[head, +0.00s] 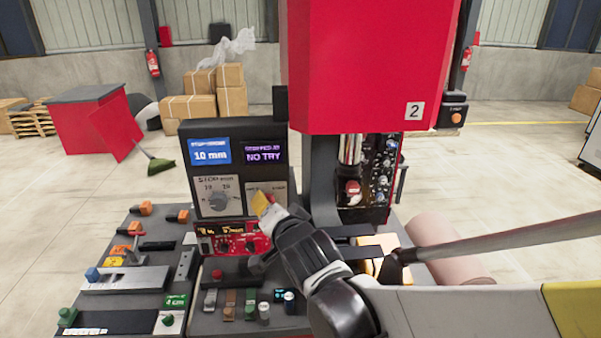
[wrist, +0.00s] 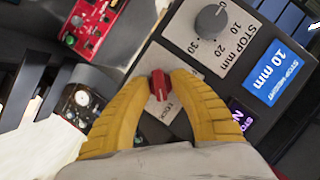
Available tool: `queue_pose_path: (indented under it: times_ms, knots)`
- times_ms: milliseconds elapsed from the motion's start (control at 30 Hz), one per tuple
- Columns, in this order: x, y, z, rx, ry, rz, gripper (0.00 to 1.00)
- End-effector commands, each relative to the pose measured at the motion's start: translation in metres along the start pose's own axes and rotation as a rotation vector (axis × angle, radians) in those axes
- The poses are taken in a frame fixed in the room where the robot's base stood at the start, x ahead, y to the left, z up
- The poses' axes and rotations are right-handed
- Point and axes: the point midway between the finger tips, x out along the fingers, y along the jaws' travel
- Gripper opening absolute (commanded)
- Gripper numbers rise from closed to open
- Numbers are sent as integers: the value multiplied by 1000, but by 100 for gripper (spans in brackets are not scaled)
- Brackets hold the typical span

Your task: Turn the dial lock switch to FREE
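The dial lock switch (wrist: 159,86) is a small red knob on a light plate in the wrist view, with a partly covered label that seems to read LOCK. My gripper (wrist: 163,79) has its two yellow fingers on either side of the knob, the tips apart. I cannot tell whether they touch it. In the head view my gripper (head: 265,206) is at the lower right of the black panel and hides the switch. The grey STOP mm dial (wrist: 210,19) is beside it, marked 10, 20 and 30; it also shows in the head view (head: 217,201).
A blue screen (head: 210,151) reads 10 mm and a purple screen (head: 265,152) reads NO TRY above the dial. A red control panel (head: 235,238) sits just below. The red machine head (head: 365,65) stands close on the right. Several fixtures fill the bench at left.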

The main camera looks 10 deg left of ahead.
Motion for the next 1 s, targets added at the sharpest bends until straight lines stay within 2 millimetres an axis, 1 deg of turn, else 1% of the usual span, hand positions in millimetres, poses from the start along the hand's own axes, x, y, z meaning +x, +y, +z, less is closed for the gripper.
queue_pose_path:
  times_ms: [267,467,667,1000]
  knots:
    - [0,0,0,-15,-1,7,0]
    - [0,-1,0,-87,-1,36,0]
    - [0,-1,1,-225,-1,92,0]
    - [0,-1,1,-522,-1,214,0]
